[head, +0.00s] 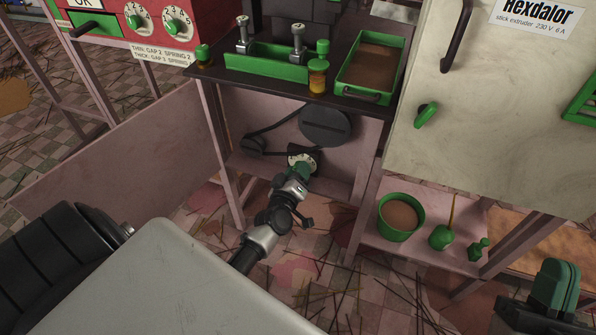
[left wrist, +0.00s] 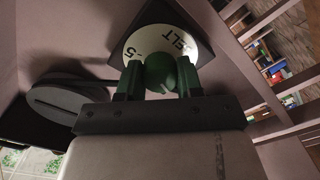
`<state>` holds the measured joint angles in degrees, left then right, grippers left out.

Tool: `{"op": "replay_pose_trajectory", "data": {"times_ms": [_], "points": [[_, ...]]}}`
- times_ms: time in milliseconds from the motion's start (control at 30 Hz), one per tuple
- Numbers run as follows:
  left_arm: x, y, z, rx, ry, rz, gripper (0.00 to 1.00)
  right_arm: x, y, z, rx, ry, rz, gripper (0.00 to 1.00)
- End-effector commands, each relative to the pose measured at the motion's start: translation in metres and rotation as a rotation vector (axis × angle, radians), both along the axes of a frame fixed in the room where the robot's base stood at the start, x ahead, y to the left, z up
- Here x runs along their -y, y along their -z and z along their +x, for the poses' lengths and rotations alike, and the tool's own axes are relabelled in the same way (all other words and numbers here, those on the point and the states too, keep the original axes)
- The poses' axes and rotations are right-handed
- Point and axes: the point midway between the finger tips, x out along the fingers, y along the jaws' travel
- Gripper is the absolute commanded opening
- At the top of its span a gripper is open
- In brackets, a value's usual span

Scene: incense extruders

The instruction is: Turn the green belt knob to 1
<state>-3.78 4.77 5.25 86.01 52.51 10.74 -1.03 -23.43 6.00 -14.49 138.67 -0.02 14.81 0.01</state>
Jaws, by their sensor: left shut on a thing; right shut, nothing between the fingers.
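The belt dial (head: 297,158) is a pale disc on the pink panel under the black bench. In the left wrist view the dial (left wrist: 141,42) shows the letters "ELT" and a "5". Its round green knob (left wrist: 161,76) sits between the green fingers of my left gripper (head: 301,170), which is shut on it. In the head view the gripper covers the knob, and I cannot read the dial's setting. The numeral 1 is not visible in the left wrist view. My right gripper (head: 553,288) is shut and empty at the lower right, away from the dial.
A dark pulley (head: 325,126) and belt are just above the dial. The bench holds a green tray (head: 342,92) and jars. A red panel (head: 190,17) with two green knobs is at upper left. A cream cabinet (head: 480,125) stands right, above a shelf with a green bowl (head: 386,231).

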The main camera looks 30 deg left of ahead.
Motion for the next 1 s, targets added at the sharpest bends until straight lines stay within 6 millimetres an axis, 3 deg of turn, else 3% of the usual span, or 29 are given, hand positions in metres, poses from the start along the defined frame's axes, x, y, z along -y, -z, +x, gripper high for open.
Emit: {"op": "replay_pose_trajectory", "data": {"times_ms": [67, 100, 267, 667, 1000], "points": [[0.0, 0.001, 0.0, -0.001, 0.0, -0.003, 0.12, 0.0, 0.0, 0.0, 0.0, 0.0, 0.0, 0.0], [0.0, 0.0, 0.0, -0.001, 0.0, -0.003, 0.37, 0.0, 0.0, 0.0, 0.0, 0.0, 0.0, 0.0], [0.0, 0.0, 0.0, 0.0, -0.001, -0.002, 0.61, 0.0, 0.0, 0.0, 0.0, 0.0, 0.0, 0.0], [0.002, 0.0, -0.008, -0.001, 0.0, 0.0, 0.61, -0.001, 0.002, 0.003, -0.039, 0.001, -0.01, 0.0], [0.015, -0.001, -0.063, -0.004, 0.0, -0.001, 0.61, 0.001, 0.036, 0.021, -0.351, 0.019, -0.099, 0.0]]}}
